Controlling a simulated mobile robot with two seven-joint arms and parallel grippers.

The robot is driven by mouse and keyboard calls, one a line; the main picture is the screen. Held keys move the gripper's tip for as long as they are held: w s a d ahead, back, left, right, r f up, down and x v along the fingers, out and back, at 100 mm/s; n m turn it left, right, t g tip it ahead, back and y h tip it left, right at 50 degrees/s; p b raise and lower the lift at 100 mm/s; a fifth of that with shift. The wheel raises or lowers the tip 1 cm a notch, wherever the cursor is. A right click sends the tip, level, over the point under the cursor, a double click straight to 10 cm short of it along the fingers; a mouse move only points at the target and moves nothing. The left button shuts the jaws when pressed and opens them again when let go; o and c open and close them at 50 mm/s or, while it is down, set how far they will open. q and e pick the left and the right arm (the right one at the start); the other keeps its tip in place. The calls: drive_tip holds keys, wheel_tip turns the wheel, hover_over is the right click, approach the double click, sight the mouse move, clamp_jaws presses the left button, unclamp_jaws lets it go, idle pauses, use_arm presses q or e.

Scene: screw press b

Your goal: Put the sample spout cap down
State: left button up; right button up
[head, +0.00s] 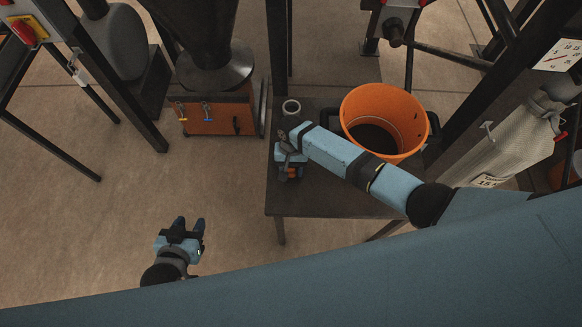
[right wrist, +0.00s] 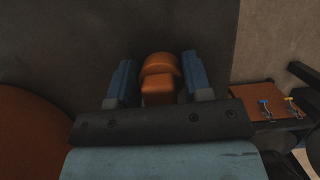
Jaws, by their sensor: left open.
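The sample spout cap (right wrist: 160,78) is an orange round piece with a block-like part, between the two blue fingers of my right gripper (right wrist: 158,85). The fingers sit close on both sides of it. In the head view my right gripper (head: 290,172) is over the left part of the dark table (head: 335,200), with a little orange showing at it. I cannot tell whether the cap touches the table top. My left gripper (head: 189,227) is open and empty, over the floor left of the table.
A large orange bucket (head: 414,112) stands on the table right of my right gripper. An orange-brown panel with clamps (head: 215,115) stands beyond the table's left edge. The table's front left is clear.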

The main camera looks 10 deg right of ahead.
drive_tip(key=o, duration=0.4)
drive_tip(key=shift+c, duration=0.2)
drive_tip(key=a+p+v, duration=0.1)
drive_tip(key=v, duration=1.2)
drive_tip(key=s+f+t+y, duration=0.1)
drive_tip(key=s+t, duration=0.1)
drive_tip(key=s, duration=0.1)
drive_tip(key=s+f+n+t+y, duration=0.1)
drive_tip(key=s+f+t, duration=0.1)
drive_tip(key=s, duration=0.1)
drive_tip(key=s+d+f+n+t+y, duration=0.1)
drive_tip(key=s+f+t, duration=0.1)
drive_tip(key=s, duration=0.2)
drive_tip(key=shift+f+t+y, duration=0.15)
drive_tip(key=shift+t+y, duration=0.15)
drive_tip(key=s+d+r+n+t+h, duration=0.1)
drive_tip(key=s+d+r+n+t, duration=0.2)
drive_tip(key=s+d+r+t, duration=0.4)
drive_tip(key=s+d, duration=0.2)
drive_tip(key=shift+s+d+n+t, duration=0.2)
drive_tip(key=shift+d+n+t, duration=0.2)
